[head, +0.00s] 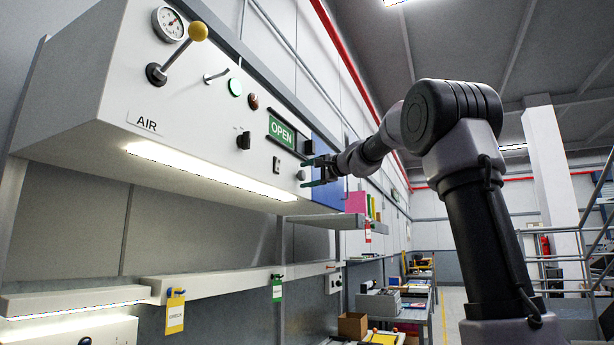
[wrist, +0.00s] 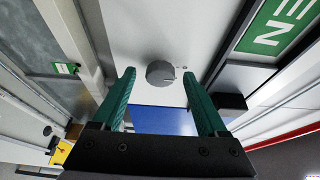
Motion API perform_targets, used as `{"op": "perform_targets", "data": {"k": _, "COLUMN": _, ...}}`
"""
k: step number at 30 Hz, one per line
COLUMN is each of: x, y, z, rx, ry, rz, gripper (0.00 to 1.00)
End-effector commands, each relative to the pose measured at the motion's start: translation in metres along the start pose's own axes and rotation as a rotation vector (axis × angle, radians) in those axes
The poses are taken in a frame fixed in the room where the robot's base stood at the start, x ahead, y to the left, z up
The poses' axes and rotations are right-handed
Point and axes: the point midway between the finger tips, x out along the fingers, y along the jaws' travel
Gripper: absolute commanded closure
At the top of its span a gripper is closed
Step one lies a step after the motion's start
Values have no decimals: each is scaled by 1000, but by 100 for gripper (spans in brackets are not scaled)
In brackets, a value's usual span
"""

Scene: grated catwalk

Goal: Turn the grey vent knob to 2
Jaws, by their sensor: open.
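The grey vent knob (wrist: 160,73) is round and sits on the white panel. In the wrist view it lies between the fingertips of my gripper (wrist: 158,76), with a gap on both sides. A small light pointer mark shows on its right part; tiny marks beside it on the panel are too small to read. In the head view the knob (head: 301,175) is small, at the panel's lower right. My gripper (head: 306,173), with green fingers, is open in front of it. I cannot tell how far the fingertips are from the panel.
A green OPEN sign (head: 281,133), a black knob (head: 243,140) and a small switch plate (head: 277,165) are left of my gripper. A yellow-balled lever (head: 197,32) and a gauge (head: 168,24) are farther left. A blue panel (head: 328,190) is close behind my gripper.

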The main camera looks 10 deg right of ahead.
Motion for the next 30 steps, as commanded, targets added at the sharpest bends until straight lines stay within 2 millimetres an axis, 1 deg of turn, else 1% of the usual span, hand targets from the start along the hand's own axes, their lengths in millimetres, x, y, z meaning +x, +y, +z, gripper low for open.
{"op": "perform_targets", "data": {"k": 7, "x": 0, "y": 0, "z": 0, "rx": 0, "ry": 0, "rz": 0, "gripper": 24}}
{"op": "perform_targets", "data": {"k": 8, "x": 0, "y": 0, "z": 0, "rx": 0, "ry": 0, "rz": 0, "gripper": 36}}
{"op": "perform_targets", "data": {"k": 9, "x": 0, "y": 0, "z": 0, "rx": 0, "ry": 0, "rz": 0, "gripper": 51}}
{"op": "perform_targets", "data": {"k": 11, "x": 0, "y": 0, "z": 0, "rx": 0, "ry": 0, "rz": 0, "gripper": 74}}
{"op": "perform_targets", "data": {"k": 12, "x": 0, "y": 0, "z": 0, "rx": 0, "ry": 0, "rz": 0, "gripper": 89}}
{"op": "perform_targets", "data": {"k": 13, "x": 0, "y": 0, "z": 0, "rx": 0, "ry": 0, "rz": 0, "gripper": 100}}
{"op": "perform_targets", "data": {"k": 23, "x": 0, "y": 0, "z": 0, "rx": 32, "ry": 1, "rz": 14, "gripper": 100}}
{"op": "perform_targets", "data": {"k": 30, "x": 0, "y": -2, "z": -1, "rx": 153, "ry": 1, "rz": 65, "gripper": 100}}
